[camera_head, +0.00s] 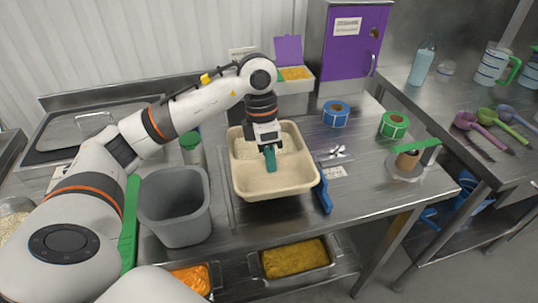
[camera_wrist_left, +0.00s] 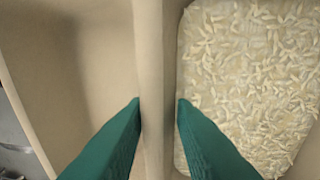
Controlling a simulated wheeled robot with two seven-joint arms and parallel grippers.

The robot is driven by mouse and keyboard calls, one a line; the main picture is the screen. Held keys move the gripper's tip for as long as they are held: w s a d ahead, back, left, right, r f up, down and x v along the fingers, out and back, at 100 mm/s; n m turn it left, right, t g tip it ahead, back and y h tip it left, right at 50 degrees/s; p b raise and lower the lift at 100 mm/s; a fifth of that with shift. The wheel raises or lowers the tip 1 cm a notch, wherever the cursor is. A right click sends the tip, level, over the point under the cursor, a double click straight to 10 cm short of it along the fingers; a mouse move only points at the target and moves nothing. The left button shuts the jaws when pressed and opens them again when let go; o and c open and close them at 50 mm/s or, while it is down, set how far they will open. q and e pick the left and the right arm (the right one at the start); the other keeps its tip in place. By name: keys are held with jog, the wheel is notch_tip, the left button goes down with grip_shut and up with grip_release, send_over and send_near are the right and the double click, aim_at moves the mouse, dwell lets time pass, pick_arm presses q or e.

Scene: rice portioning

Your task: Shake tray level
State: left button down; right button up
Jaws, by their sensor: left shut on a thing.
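A beige tray (camera_head: 274,188) with two compartments and a divider between them sits on the steel table. In the left wrist view the divider (camera_wrist_left: 154,60) runs up the middle, with rice (camera_wrist_left: 250,75) in the right compartment. The left compartment looks empty. My left gripper (camera_head: 270,160) is over the tray, its teal fingers on either side of the divider; they also show in the left wrist view (camera_wrist_left: 158,115). It is shut on the divider. In the head view my arm hides part of the tray's middle. My right gripper is not in view.
A grey bin (camera_head: 176,205) stands left of the tray. A blue-handled tool (camera_head: 324,190) lies close at its right. Blue tape (camera_head: 336,113) and green tape (camera_head: 394,125) rolls stand behind right. A purple cabinet (camera_head: 346,50) is at the back.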

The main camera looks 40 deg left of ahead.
pick_arm(q)
jog(key=shift+s+d+r, duration=0.1)
jog(key=shift+s+d, duration=0.45)
jog(key=shift+w+a+b, duration=0.3)
jog(key=shift+w+a, duration=0.7)
jog(key=shift+a, duration=0.05)
jog(key=shift+s+d, duration=1.05)
jog(key=shift+d, duration=0.05)
jog(key=shift+w+a, duration=0.5)
jog(key=shift+a, duration=0.05)
jog(key=shift+w+a, duration=0.1)
jog(key=shift+f+b, duration=0.35)
jog(key=shift+f+n+b, duration=0.3)
jog(key=shift+f+b, duration=0.45)
jog(key=shift+f, duration=0.25)
